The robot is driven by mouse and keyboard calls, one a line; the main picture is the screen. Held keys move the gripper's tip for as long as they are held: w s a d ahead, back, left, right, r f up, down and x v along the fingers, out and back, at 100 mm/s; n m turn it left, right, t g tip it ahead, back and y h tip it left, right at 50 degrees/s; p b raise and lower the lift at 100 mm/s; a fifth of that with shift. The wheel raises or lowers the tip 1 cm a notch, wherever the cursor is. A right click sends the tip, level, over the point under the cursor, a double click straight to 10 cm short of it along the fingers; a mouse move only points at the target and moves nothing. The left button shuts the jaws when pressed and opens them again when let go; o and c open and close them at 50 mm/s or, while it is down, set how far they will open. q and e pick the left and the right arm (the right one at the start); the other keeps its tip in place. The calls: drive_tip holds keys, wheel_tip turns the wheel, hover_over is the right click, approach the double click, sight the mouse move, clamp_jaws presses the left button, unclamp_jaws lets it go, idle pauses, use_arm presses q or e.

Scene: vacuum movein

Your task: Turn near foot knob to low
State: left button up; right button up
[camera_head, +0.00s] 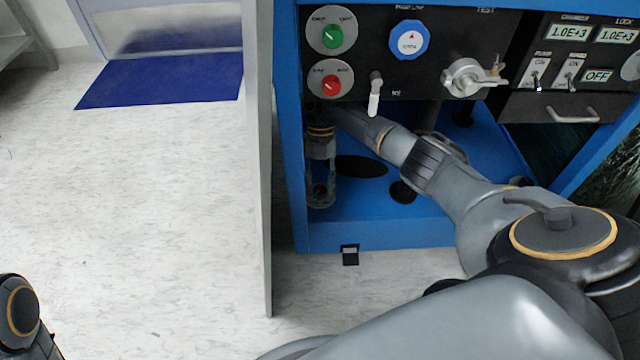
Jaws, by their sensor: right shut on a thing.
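My right arm reaches into the open lower bay of the blue cabinet (375,232). Its gripper (320,194) points down at the bay's front left corner, close to the left post. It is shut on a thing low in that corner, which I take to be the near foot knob. The fingers hide most of it, so its setting cannot be read. Other dark, low round parts, one here (402,191) and another farther back (462,117), stand on the blue bay floor. Part of my left arm shows at the bottom left corner; its gripper is outside the view.
Above the bay is a black panel with a green knob (332,37), a red knob (331,85), a blue dial (409,40), a toggle lever (375,95) and a silver valve (466,78). A grey upright panel (262,200) stands left of the cabinet.

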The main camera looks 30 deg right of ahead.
idle(0.3)
drive_tip(key=o, duration=0.9)
drive_tip(key=v, duration=0.7)
drive_tip(key=shift+w+r, duration=0.15)
